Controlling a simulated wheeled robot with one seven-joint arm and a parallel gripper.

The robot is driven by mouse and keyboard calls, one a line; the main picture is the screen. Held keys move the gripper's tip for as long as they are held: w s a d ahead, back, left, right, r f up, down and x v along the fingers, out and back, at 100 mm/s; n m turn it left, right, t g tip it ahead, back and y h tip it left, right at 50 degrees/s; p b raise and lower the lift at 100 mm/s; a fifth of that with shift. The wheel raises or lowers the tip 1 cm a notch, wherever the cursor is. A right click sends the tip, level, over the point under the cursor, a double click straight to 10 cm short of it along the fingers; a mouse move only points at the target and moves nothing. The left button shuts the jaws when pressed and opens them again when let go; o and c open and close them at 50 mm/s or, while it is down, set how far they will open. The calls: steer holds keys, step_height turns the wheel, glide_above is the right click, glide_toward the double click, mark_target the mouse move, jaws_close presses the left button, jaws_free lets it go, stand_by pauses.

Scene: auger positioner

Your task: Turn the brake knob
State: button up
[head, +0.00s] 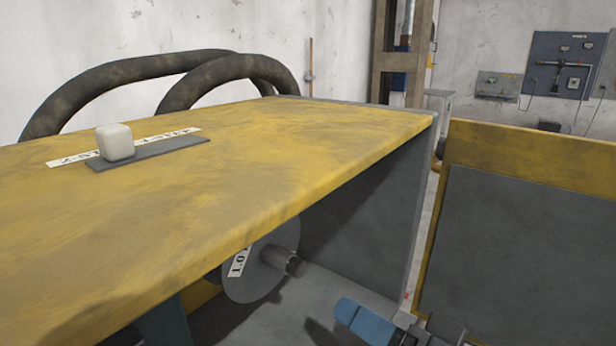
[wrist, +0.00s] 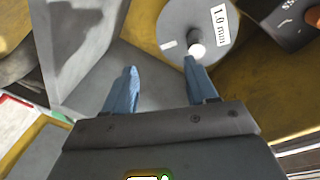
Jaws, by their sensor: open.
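A round grey dial (head: 245,285) with a white label starting "1.0" and a short protruding cylindrical knob (head: 283,262) sits under the yellow cover; I see no brake wording on it. The wrist view shows the same dial (wrist: 182,22) at the top, with the pale end of its knob (wrist: 197,49) near the right fingertip. My gripper (wrist: 161,68) is open with two blue fingers, nothing between them. The knob is beyond the right fingertip, not between the fingers; contact cannot be told. In the head view my gripper (head: 352,314) is partly cut off, below right of the dial.
The yellow cover (head: 250,190) overhangs the dial. On top, a cream block (head: 115,142) sits on a dark slot beside a label strip. A grey side wall (head: 375,215) and a yellow-framed panel (head: 530,235) stand to the right. Open space lies below the cover.

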steer(key=s+d+f+m+t+h, duration=0.1)
steer(key=s+d+f+t+h, duration=0.1)
steer(key=s+d+f+h, duration=0.85)
steer(key=s+d+n+h, duration=0.1)
steer(key=s+d+n, duration=0.1)
steer(key=s, duration=1.9)
steer(key=shift+d+r, duration=0.45)
steer(key=shift+d, duration=0.15)
steer(key=shift+s+a+n, duration=0.1)
steer(key=shift+s+n, duration=0.05)
steer(key=shift+n, duration=0.15)
